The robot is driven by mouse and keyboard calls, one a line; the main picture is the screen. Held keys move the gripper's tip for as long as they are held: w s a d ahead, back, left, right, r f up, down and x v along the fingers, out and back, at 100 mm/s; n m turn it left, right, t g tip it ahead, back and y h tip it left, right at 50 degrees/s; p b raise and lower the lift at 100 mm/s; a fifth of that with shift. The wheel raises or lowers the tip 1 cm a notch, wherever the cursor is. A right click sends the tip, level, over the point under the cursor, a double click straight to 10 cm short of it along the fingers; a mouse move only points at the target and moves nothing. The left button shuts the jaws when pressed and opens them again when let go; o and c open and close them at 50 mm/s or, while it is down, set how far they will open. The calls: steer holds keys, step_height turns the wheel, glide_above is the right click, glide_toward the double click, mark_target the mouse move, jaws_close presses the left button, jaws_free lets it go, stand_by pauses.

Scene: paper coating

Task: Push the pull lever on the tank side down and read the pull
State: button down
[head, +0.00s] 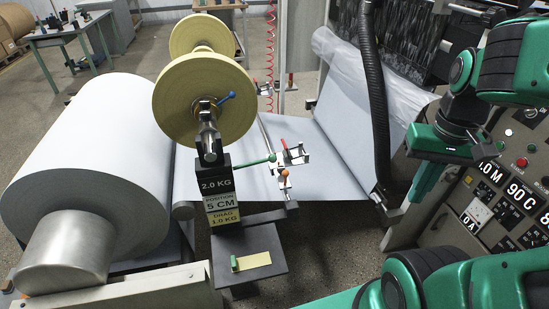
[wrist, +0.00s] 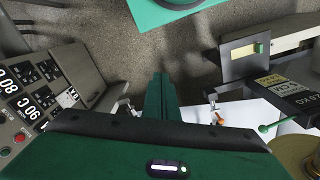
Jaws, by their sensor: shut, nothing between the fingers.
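My gripper (head: 414,198) is shut and empty, its green fingers pointing down beside the control panel at the right of the head view. In the wrist view its fingers (wrist: 161,76) are together above the floor. Several small levers stand left of it, apart from the gripper: a green-knobbed one (head: 258,160), an orange-knobbed one (head: 285,174) and a blue-knobbed one (head: 226,98) by the yellow roll. The green lever (wrist: 275,125) and orange knob (wrist: 219,118) also show in the wrist view. I cannot tell which is the pull lever. A black sign (head: 217,185) reads 2.0 KG.
Below the sign, a label (head: 222,202) reads position 5 cm, drag 1.0 kg. A large paper roll (head: 88,165) fills the left. A black hose (head: 374,100) hangs between my gripper and the levers. The control panel (head: 460,190) shows 90 C.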

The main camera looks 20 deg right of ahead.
steer(key=w+a+r+n, duration=0.1)
steer(key=w+a+n, duration=0.25)
steer(key=w, duration=0.45)
steer(key=w+a+r+n, duration=0.1)
steer(key=w+a+n, duration=0.25)
steer(key=w, duration=0.35)
steer(key=n, duration=0.9)
glide_toward(275, 156)
steer(key=shift+s+d+f+t+y, duration=0.1)
steer(key=shift+d+f+t+y, duration=0.1)
steer(key=shift+d+t+y, duration=0.15)
steer(key=shift+a, duration=0.1)
steer(key=shift+a+f, duration=0.1)
steer(key=shift+f, duration=1.65)
steer(key=shift+a+f, duration=0.15)
steer(key=shift+f, duration=1.6)
